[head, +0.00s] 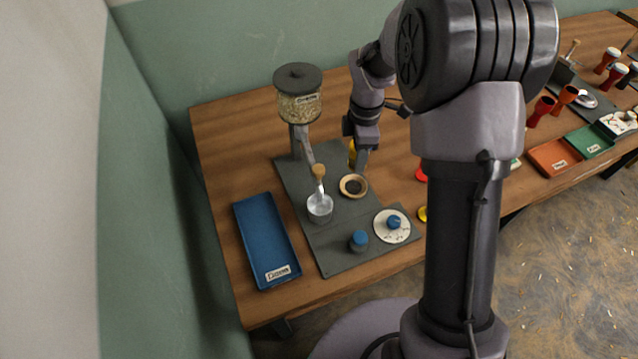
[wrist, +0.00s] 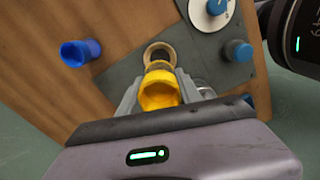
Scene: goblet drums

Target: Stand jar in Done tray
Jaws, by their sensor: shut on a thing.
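My gripper (head: 358,158) is shut on a yellow goblet-shaped thing (wrist: 160,92), whose open mouth faces the wrist camera. In the head view only a sliver of it (head: 352,150) shows, the rest hidden by my gripper. It is just behind a round wooden ring with a dark middle (head: 353,186) on the grey mat; I cannot tell if they touch. The blue Done tray (head: 267,240) lies at the left of the table and is empty. No jar is clearly identifiable; a small grey pot with a blue top (head: 358,241) stands on the mat's front part.
A dispenser (head: 300,105) rises at the mat's back left, with a metal cup (head: 320,210) in front. A white dial with a blue knob (head: 392,226) lies at the mat's right. A blue goblet (wrist: 80,53) shows in the wrist view. Orange and green trays (head: 556,157) lie far right.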

